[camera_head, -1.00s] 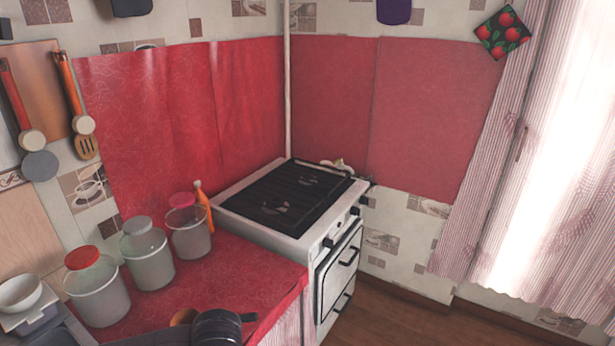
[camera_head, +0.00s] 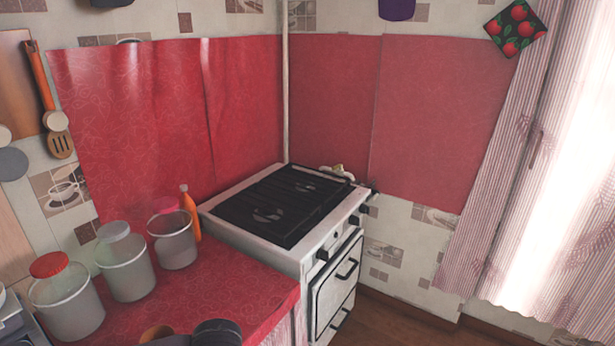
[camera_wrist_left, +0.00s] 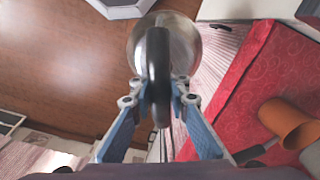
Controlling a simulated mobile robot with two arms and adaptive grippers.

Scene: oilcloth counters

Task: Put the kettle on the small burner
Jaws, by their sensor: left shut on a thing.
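In the left wrist view my left gripper (camera_wrist_left: 158,98) is shut on the black arched handle of the kettle (camera_wrist_left: 181,42). The kettle has a shiny metal body and hangs over brown floor, beside the red counter. My left gripper and the kettle do not show in the head view. The white stove (camera_head: 315,262) stands in the corner with a dark top (camera_head: 280,205). Two burners show under its grate, one nearer (camera_head: 268,214) and one farther back (camera_head: 306,188); which is smaller I cannot tell. The stove top is empty. My right gripper is not in view.
The red counter (camera_head: 238,292) adjoins the stove's left side. Several clear containers, one with a red lid (camera_head: 48,264), and an orange bottle (camera_head: 190,212) stand along the wall. A dark round vessel (camera_head: 217,332) and an orange-brown one (camera_head: 157,333) are at the near edge.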

